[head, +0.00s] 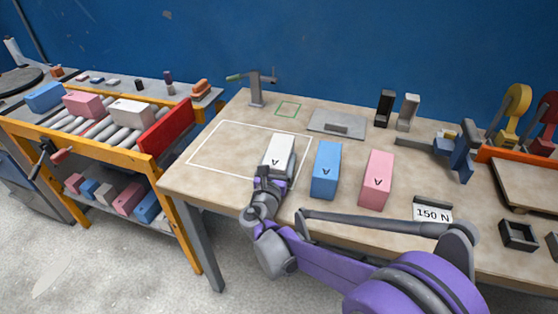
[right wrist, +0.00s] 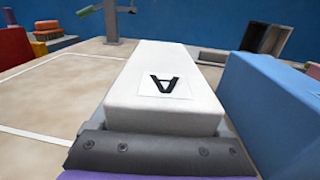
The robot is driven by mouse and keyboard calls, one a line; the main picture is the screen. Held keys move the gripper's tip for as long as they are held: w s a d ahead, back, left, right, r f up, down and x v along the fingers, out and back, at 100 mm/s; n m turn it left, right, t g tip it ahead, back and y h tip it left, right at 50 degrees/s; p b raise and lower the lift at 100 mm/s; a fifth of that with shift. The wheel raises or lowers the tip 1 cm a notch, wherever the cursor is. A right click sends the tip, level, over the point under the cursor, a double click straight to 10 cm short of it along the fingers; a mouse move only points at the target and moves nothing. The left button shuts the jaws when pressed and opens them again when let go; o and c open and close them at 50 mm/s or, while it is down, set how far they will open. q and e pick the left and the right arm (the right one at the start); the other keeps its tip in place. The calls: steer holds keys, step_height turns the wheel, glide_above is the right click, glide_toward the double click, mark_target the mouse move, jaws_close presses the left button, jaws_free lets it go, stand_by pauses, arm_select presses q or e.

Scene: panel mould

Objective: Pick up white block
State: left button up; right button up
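My right gripper (head: 269,176) is at the block's near end. In the right wrist view the white block (right wrist: 160,85) fills the middle, right against the dark gripper body. A grey finger edge shows beside the block's lower right side; the fingertips are mostly hidden, so I cannot tell whether they press on it. My left gripper is not in view.
A blue block (head: 326,170) stands close to the right of the white one, then a pink block (head: 376,180). A grey plate (head: 337,123) lies behind. A roller rack (head: 120,120) with more blocks stands at left. The outlined rectangle's left part is clear.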

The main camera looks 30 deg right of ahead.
jaws_close()
steer(key=shift+r, duration=0.1)
